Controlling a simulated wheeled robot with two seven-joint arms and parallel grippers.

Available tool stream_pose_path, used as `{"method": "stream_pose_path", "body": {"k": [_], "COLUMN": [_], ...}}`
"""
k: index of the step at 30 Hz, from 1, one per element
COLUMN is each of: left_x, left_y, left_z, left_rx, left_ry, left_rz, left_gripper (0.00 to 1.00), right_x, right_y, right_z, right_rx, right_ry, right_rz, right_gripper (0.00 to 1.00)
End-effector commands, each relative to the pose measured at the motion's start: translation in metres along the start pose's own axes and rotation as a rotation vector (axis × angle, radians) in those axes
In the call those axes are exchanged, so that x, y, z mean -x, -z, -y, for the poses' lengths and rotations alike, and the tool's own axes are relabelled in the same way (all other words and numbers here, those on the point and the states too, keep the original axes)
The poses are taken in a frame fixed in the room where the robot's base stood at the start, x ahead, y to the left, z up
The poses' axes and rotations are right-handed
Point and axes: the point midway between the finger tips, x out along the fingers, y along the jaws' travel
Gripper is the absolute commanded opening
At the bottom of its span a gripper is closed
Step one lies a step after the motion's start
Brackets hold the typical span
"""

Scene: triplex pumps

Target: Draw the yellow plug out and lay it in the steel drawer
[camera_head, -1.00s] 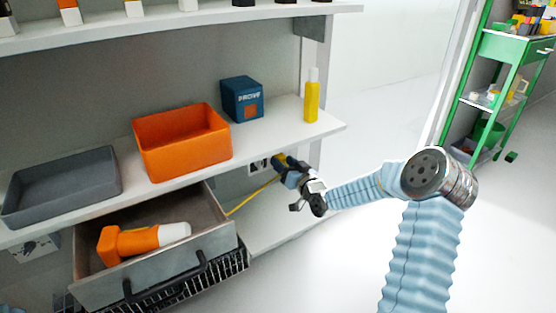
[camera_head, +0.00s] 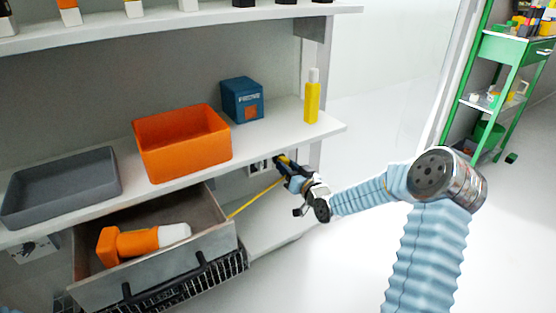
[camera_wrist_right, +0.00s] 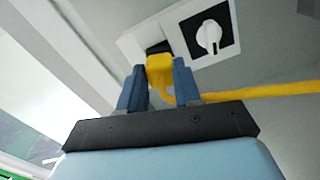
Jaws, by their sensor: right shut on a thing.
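The yellow plug (camera_wrist_right: 160,68) sits between the two blue-grey fingers of my right gripper (camera_wrist_right: 161,80), which is shut on it. The plug is up against the dark opening of a white wall socket; how deep it sits there I cannot tell. A yellow cord (camera_wrist_right: 265,91) runs from it to the right in the wrist view. In the head view my right gripper (camera_head: 283,164) is under the shelf's right end, and the cord slants down-left towards the drawer. The steel drawer (camera_head: 219,242) is pulled open at lower left, holding an orange-and-white tool (camera_head: 140,241). My left gripper is not in view.
A white knob (camera_wrist_right: 209,36) on a black plate is right of the socket. The shelf above carries a grey tray (camera_head: 108,190), an orange bin (camera_head: 188,158), a blue box (camera_head: 241,100) and a yellow bottle (camera_head: 312,101).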

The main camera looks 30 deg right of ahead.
Motion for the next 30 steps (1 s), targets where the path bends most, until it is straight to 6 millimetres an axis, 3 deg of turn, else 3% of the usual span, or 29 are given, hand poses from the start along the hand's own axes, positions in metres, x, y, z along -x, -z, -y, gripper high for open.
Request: {"method": "stream_pose_path", "body": {"k": [30], "left_x": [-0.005], "left_y": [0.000], "left_z": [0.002], "left_rx": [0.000], "left_ry": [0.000], "left_rz": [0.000], "left_gripper": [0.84], "right_x": [0.047], "right_y": [0.000], "right_z": [0.000], "right_rx": [0.001], "right_ry": [0.000], "right_rz": [0.000], "right_gripper": [0.00]}}
